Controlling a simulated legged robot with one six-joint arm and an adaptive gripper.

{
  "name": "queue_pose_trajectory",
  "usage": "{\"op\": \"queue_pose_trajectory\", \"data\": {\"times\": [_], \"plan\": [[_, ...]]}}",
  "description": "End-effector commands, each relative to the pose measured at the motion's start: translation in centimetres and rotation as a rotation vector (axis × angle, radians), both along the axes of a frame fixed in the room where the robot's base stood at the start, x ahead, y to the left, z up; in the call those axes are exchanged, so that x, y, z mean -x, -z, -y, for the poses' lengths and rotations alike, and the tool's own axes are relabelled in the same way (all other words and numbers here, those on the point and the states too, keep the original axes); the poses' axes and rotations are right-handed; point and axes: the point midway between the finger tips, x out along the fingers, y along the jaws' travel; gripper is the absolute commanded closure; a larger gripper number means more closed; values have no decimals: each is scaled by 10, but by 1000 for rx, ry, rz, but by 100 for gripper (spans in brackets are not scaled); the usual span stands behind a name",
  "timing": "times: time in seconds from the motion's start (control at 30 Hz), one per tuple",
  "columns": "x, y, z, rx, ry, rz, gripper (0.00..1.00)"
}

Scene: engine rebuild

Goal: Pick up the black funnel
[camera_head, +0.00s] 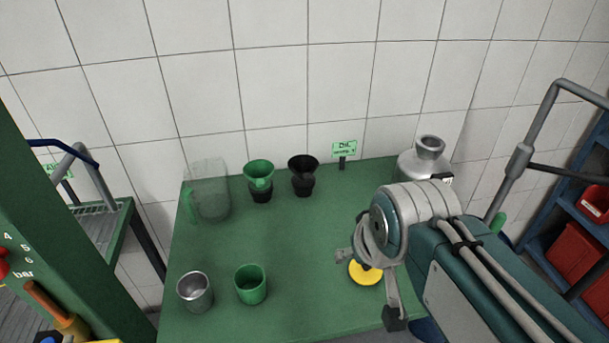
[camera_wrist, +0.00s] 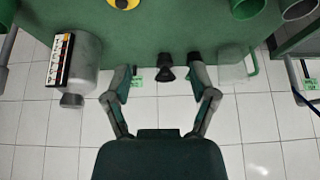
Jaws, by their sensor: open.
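The black funnel (camera_head: 303,168) stands upright near the back of the green table, its wide mouth up. In the wrist view, which looks upside down, the black funnel (camera_wrist: 166,72) appears between my two fingers and beyond them, apart from both. My gripper (camera_head: 370,286) is open and empty above the front right part of the table, to the right of the funnel and nearer the camera. Both fingers of my gripper (camera_wrist: 164,76) show spread wide in the wrist view.
A green funnel (camera_head: 259,176) stands just left of the black one, with a clear jug (camera_head: 208,190) further left. A metal cup (camera_head: 195,291) and green cup (camera_head: 251,285) stand at front left. A yellow disc (camera_head: 364,272) lies near my gripper; a grey bottle (camera_head: 421,165) stands back right.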

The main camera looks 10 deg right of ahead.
Motion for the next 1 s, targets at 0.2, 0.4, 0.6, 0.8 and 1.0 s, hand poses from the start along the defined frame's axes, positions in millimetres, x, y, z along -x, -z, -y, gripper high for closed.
{"op": "queue_pose_trajectory", "data": {"times": [0.2,0.4,0.6,0.8,1.0], "plan": [[-27,-9,-1,0,-2,-10,26],[-71,-19,-2,0,-2,-23,26],[-122,-23,-1,-1,-2,-36,26],[-173,-18,-3,0,-2,-50,26],[-225,-5,-5,0,-2,-63,26]]}}
